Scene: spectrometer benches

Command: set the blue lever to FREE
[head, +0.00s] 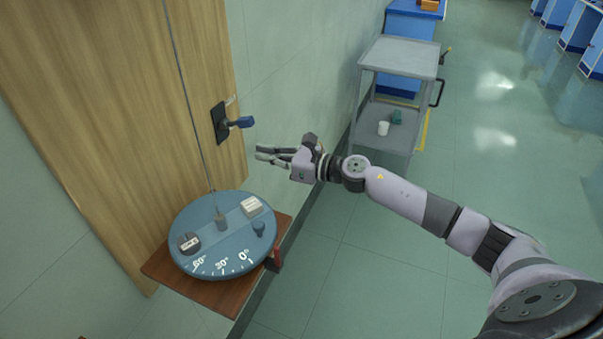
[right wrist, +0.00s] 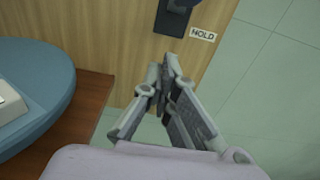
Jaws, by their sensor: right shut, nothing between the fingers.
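The blue lever (head: 240,122) sticks out to the right from a dark plate (head: 217,126) on the wooden panel. In the right wrist view, part of the dark plate (right wrist: 172,20) shows at the top edge, with a label (right wrist: 203,34) reading HOLD beside it. No FREE label is readable. My right gripper (head: 262,153) is below and to the right of the lever in the head view, apart from it. It also shows in the right wrist view (right wrist: 162,80), with its fingers shut and empty. My left gripper is not in view.
A round blue turntable (head: 205,262) with degree marks and small blocks stands on a brown shelf (head: 158,268) below the lever. A thin cord hangs down the panel to it. A grey cart (head: 398,57) stands along the wall at the back. The floor on the right is clear.

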